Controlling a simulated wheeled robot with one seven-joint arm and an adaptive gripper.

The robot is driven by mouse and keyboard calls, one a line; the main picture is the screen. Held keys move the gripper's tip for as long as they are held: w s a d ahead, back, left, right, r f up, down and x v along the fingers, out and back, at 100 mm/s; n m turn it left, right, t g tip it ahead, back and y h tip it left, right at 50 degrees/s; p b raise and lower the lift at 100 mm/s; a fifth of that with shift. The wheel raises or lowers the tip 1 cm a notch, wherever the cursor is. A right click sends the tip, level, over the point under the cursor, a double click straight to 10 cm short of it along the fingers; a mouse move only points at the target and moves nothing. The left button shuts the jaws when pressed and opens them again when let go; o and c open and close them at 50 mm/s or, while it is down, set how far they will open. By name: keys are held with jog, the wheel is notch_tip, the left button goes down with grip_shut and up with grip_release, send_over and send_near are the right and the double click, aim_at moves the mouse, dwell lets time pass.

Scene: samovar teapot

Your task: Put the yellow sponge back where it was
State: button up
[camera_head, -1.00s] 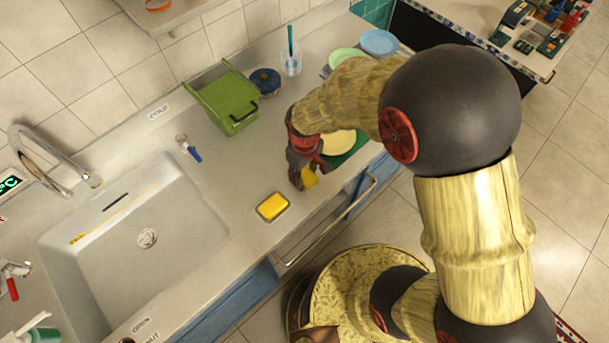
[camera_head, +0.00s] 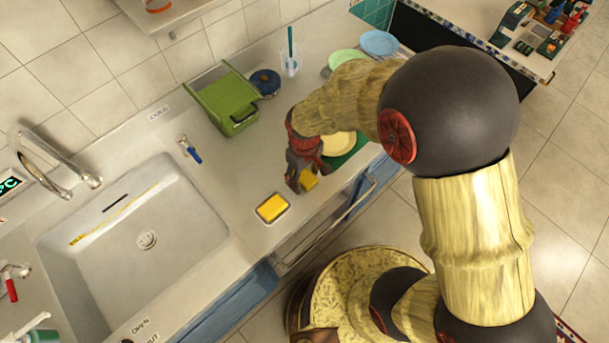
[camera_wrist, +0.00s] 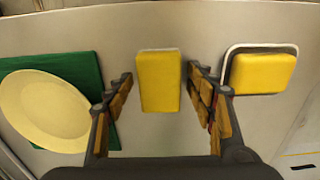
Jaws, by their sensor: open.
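A yellow sponge (camera_head: 308,181) is by my gripper's fingers (camera_head: 298,182) over the counter near its front edge. In the wrist view the sponge (camera_wrist: 158,80) lies between the two fingers of my gripper (camera_wrist: 159,76), with a gap on each side. The gripper is open. A shallow light-rimmed dish (camera_wrist: 232,49) is to the right of the fingers and has another yellow block in it. In the head view this dish (camera_head: 261,217) is left of and below the gripper. I cannot tell whether the sponge rests fully on the counter.
A cream plate (camera_wrist: 45,110) lies on a green mat (camera_wrist: 82,71) left of the gripper. A green container (camera_head: 224,101), a blue-lidded pot (camera_head: 265,82) and a cup (camera_head: 290,65) stand behind. The sink (camera_head: 140,215) is left. Bare counter lies between sponge and dish.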

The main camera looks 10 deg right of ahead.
notch_tip(320, 180, up, 13)
jog(key=p, duration=0.3)
notch_tip(320, 180, up, 13)
jog(key=m+t, duration=0.3)
send_over(305, 176)
jog(key=s+d, duration=0.3)
jog(key=d, duration=0.3)
jog(key=s+d+r+m+t, duration=0.2)
jog(key=s+d+r+m, duration=0.1)
jog(key=s+d+r, duration=0.3)
jog(key=s+r, duration=0.2)
jog(key=s, duration=0.1)
jog(key=shift+r+m+t, duration=0.3)
jog(key=shift+r+m, duration=0.05)
jog(key=shift+m, duration=0.05)
jog(key=shift+s+f, duration=0.1)
jog(key=shift+f+b, duration=0.55)
jog(key=shift+b, duration=0.15)
